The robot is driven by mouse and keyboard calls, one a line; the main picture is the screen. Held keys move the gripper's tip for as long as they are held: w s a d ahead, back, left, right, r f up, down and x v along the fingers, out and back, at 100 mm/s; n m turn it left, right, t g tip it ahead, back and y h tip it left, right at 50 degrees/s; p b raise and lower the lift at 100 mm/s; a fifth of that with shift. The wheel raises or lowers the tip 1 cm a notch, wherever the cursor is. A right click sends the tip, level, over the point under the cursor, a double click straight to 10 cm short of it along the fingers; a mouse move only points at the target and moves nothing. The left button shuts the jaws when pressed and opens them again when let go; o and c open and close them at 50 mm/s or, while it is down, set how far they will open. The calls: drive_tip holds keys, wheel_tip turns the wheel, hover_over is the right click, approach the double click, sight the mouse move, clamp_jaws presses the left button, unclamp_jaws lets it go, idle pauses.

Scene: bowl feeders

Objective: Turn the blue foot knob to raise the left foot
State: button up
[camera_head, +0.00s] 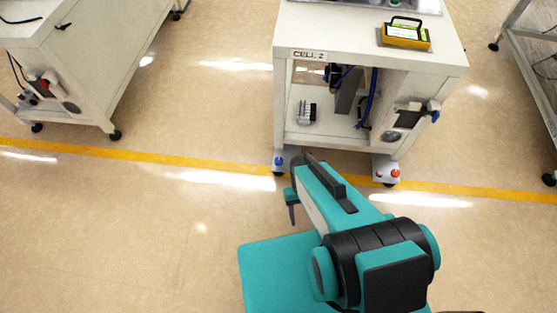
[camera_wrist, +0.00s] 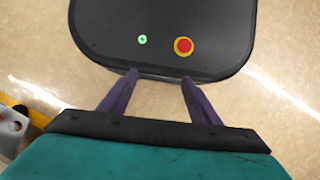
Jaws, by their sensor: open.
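The blue foot knob (camera_head: 278,160) sits on a light foot plate at the front left corner of the CELL 2 cabinet (camera_head: 369,45). An orange-red knob (camera_head: 395,173) sits on the matching plate at the front right corner. My gripper (camera_head: 291,213) is in front of the left foot, pointing down, apart from the blue knob. In the wrist view my gripper (camera_wrist: 160,77) shows two spread dark fingers with nothing between them. A light metal plate (camera_wrist: 10,125) shows partly at the left edge there; I cannot tell which foot it belongs to. The blue knob is not visible there.
A yellow floor line (camera_head: 200,162) runs past the cabinet's front feet. A yellow-black device (camera_head: 404,34) lies on the cabinet top. Another cabinet (camera_head: 75,60) stands at the left, and a wheeled frame (camera_head: 530,75) at the right. The floor left of my arm is clear.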

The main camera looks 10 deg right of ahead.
drive_tip(key=w+f+n+t+b, duration=0.1)
drive_tip(key=w+f+n+b, duration=0.2)
drive_tip(key=w+f+b, duration=0.45)
drive_tip(key=n+t+b, duration=0.4)
drive_tip(key=n+b, duration=0.7)
drive_tip(key=b, duration=0.8)
hover_over(279, 161)
drive_tip(key=shift+w+f, duration=0.15)
drive_tip(key=shift+f, duration=1.35)
drive_tip(key=shift+f, duration=0.15)
wheel_tip(279, 161, down, 14)
drive_tip(key=b, duration=0.4)
drive_tip(key=shift+r, duration=0.2)
drive_tip(key=shift+c, duration=0.3)
drive_tip(key=c, duration=1)
